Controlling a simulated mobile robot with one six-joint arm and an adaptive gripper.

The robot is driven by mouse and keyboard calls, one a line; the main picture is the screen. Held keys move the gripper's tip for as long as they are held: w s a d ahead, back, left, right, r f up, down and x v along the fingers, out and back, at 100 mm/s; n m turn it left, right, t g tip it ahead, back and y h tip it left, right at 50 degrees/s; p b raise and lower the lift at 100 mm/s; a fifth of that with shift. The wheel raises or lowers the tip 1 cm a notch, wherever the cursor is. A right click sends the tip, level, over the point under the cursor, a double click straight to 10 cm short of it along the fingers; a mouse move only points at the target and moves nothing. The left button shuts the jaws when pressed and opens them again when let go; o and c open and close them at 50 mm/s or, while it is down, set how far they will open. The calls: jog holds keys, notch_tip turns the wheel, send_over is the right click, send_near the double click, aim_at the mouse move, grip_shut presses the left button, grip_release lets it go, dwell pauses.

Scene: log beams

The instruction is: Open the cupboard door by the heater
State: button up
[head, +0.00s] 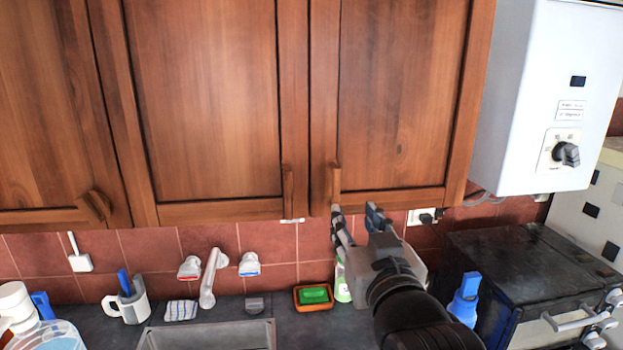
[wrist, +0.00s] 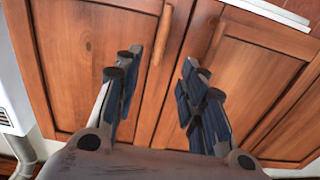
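The cupboard door by the heater (head: 395,95) is a brown wooden panel door and looks shut. Its upright wooden handle (head: 336,183) sits at its lower left corner. My gripper (head: 354,208) is open and empty, just below the door's lower edge in the head view, with its left finger close under the handle. In the wrist view the same door (wrist: 85,55) is on the left, and its handle (wrist: 160,36) shows ahead, between the lines of my open fingers (wrist: 163,65). I cannot tell whether a finger touches it.
The white heater (head: 550,95) hangs right of the door. The neighbouring cupboard door (head: 205,100) has its own handle (head: 288,188) close by. Below are a sink (head: 205,338), taps (head: 213,275), a green sponge (head: 314,295) and a dark oven-like box (head: 510,260).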

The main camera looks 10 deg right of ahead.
aim_at(337, 190)
jog(key=w+p, duration=0.8)
jog(key=w, duration=0.6)
jog(key=shift+w+a, duration=0.1)
jog(key=shift+w, duration=0.05)
jog(key=shift+c, duration=0.3)
grip_shut()
